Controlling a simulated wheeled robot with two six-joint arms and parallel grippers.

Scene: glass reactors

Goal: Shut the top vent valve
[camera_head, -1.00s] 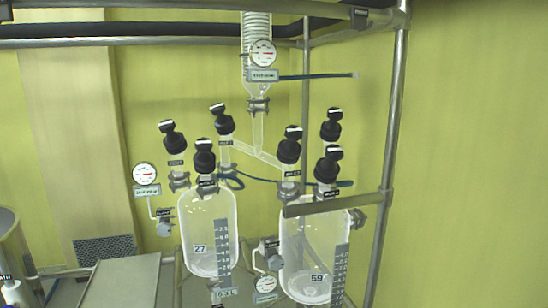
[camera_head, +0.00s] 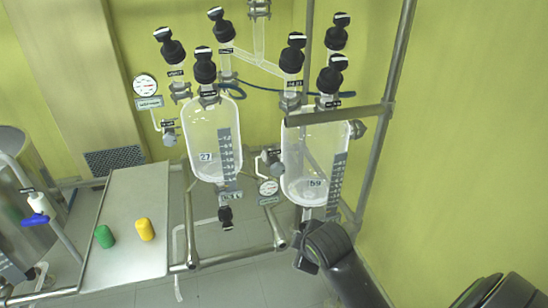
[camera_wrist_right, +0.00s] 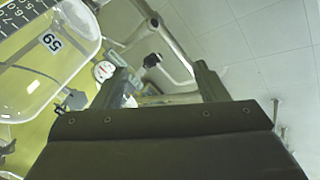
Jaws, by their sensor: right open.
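Several black-capped valves with white-marked tops stand on the two glass reactors. Over the left reactor (camera_head: 200,135) they are a left valve (camera_head: 170,47), a back valve (camera_head: 221,25) and a front valve (camera_head: 205,66). Over the right reactor (camera_head: 300,150) are a left valve (camera_head: 292,52), a back valve (camera_head: 337,32) and a front valve (camera_head: 331,76). Their small labels are unreadable, so I cannot tell which is the top vent valve. My right gripper (camera_wrist_right: 157,85) is open and empty, low beside the right reactor. My left gripper is not in view.
A metal frame bar (camera_head: 340,115) crosses in front of the right reactor. A gauge (camera_head: 145,85) stands left of the reactors. Open floor lies below.

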